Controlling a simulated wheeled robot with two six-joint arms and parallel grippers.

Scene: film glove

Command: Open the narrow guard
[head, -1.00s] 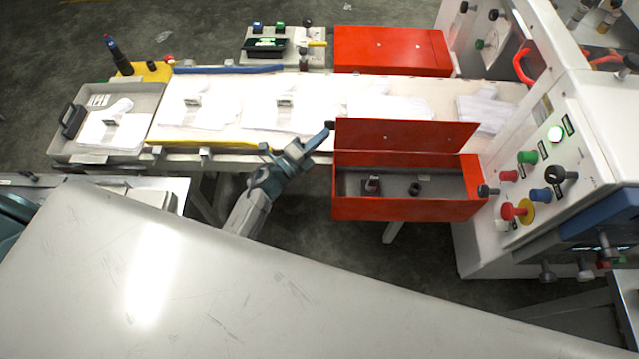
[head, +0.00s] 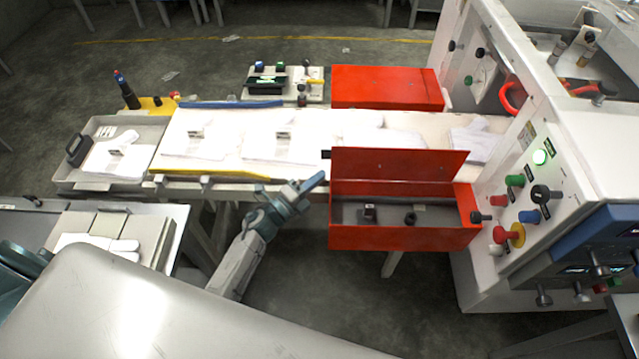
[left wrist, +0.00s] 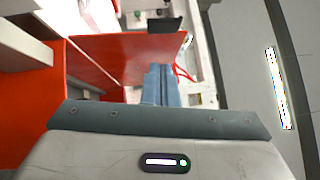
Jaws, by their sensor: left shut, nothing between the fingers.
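Two red guards stand at the conveyor. The near one (head: 400,237) is an open-topped box with its red lid (head: 400,163) raised, showing dark fittings inside. The far one (head: 386,88) is a closed red box. I cannot tell for certain which is the narrow guard. My left gripper (head: 315,182) is shut and empty, just left of the raised lid, below its dark end tab (head: 326,154). In the left wrist view the blue fingers (left wrist: 160,84) lie together beside the red lid panel (left wrist: 115,55); contact is unclear. My right gripper is not in view.
The white conveyor (head: 235,120) carries several white gloves behind the gripper. A control panel (head: 530,190) with buttons and knobs stands at the right. A grey tray (head: 75,172) is at the left end. Open floor lies in front of the near guard.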

